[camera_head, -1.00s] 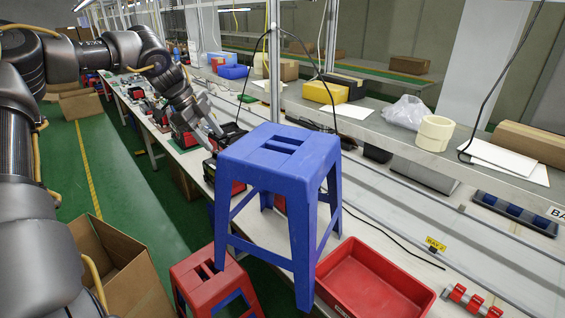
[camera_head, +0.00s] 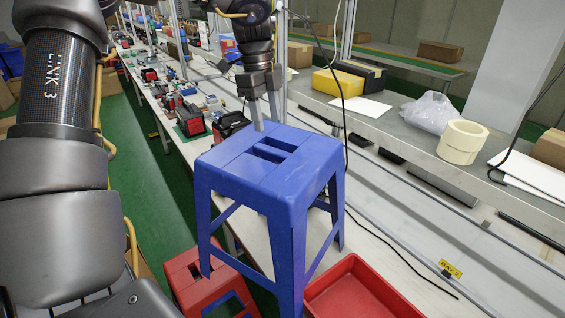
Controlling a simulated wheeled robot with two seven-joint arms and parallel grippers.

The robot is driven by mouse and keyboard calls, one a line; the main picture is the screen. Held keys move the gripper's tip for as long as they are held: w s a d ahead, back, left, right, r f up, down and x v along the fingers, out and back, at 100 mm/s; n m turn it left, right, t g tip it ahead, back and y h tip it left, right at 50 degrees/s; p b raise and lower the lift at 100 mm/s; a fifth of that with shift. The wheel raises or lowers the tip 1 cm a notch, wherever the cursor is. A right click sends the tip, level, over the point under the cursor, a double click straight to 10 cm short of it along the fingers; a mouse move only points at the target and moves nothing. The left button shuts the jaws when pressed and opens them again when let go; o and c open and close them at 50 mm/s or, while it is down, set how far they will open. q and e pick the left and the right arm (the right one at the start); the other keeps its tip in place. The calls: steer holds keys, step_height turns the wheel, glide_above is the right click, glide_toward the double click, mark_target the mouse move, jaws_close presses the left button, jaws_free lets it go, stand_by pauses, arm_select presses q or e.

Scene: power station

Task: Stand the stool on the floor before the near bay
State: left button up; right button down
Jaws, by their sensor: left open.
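The blue plastic stool (camera_head: 225,165) stands upright on the workbench, with a slotted seat on top. My left gripper (camera_head: 265,115) points down just behind the far edge of the seat. Its two fingers are apart, and the tips are close to the seat's back edge; I cannot tell whether they touch it. A yellow bay label (camera_head: 451,268) sits on the rail at the right. The floor (camera_head: 165,200) is green and shows to the left of the bench. My right gripper is not in view.
A red stool (camera_head: 190,280) is on the floor below the blue one. A red tray (camera_head: 350,290) lies on the bench beside the blue stool. Power tools (camera_head: 190,120) line the bench behind. A shelf with tape rolls (camera_head: 462,142) runs along the right.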

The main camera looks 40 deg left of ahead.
mark_target(271, 149)
arm_select(q)
steer(key=shift+s+d+f+p, duration=0.1)
steer(key=shift+s+f+p, duration=0.15)
steer(key=shift+f, duration=0.3)
steer(key=shift+s+d+f+p, duration=0.1)
steer(key=shift+s+f, duration=0.15)
steer(key=shift+f, duration=0.25)
steer(key=f, duration=0.3)
steer(key=shift+w+p, duration=0.2)
steer(key=shift+p, duration=0.15)
steer(key=shift+w+d+f, duration=0.1)
steer(key=shift+f, duration=0.1)
steer(key=f+p, duration=0.2)
steer(key=shift+d+f+p, duration=0.15)
steer(key=shift+d+p, duration=0.25)
step_height(271, 149, down, 2)
steer(key=shift+w+f+p, duration=0.1)
steer(key=shift+f+p, duration=0.05)
steer(key=shift+p, duration=0.15)
steer(key=shift+f, duration=0.2)
steer(key=shift+d, duration=0.15)
steer(key=shift+c, duration=0.9)
jaws_close()
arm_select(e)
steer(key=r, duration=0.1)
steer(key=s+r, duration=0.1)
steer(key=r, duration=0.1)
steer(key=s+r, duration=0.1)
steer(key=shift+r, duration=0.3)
